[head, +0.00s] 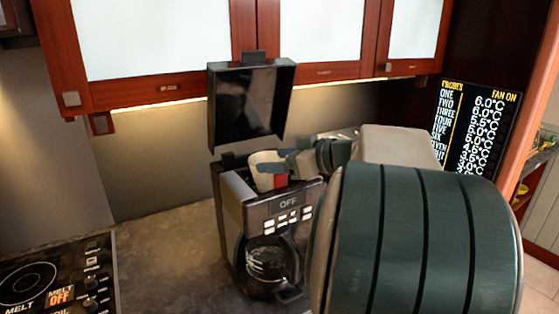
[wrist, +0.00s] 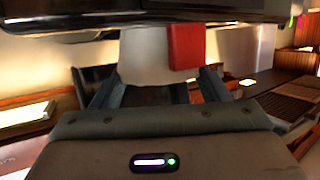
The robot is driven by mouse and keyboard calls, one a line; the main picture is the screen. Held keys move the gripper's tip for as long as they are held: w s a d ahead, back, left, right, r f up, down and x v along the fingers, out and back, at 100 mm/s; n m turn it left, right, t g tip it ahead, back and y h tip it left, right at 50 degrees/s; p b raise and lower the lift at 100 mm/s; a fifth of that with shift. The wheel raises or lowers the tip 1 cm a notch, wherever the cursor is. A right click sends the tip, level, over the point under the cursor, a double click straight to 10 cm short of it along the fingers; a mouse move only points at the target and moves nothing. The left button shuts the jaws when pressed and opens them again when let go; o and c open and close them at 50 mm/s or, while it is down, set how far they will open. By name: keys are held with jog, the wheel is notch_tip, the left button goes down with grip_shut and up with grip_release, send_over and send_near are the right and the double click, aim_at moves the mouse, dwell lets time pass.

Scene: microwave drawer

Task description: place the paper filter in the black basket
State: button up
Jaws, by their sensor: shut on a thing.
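The paper filter (head: 262,169) is a pale cup shape with a red patch, at the top of the coffee maker (head: 262,222). My gripper (head: 286,170) reaches in from the right and is shut on it. In the wrist view the filter (wrist: 155,55) sits between my two fingers (wrist: 152,92), its red patch to the right. The coffee maker's black lid (head: 252,105) stands open above. I cannot make out the black basket; the filter and gripper cover the machine's open top. I cannot tell whether the filter touches the machine.
A glass carafe (head: 267,262) sits in the coffee maker below. A stove (head: 55,285) is at the lower left. Wall cabinets (head: 165,88) hang just above and behind the lid. The counter (head: 165,245) left of the machine is clear.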

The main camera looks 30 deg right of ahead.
jog(key=shift+f+b, duration=0.55)
jog(key=shift+b, duration=0.45)
jog(key=shift+r, duration=0.1)
jog(key=o, duration=1)
jog(key=shift+c, duration=0.2)
jog(key=r+p, duration=0.1)
jog(key=p, duration=0.2)
jog(key=shift+r, duration=0.4)
jog(key=b+v, duration=0.4)
jog(key=v, duration=0.8)
jog(key=shift+f, duration=0.35)
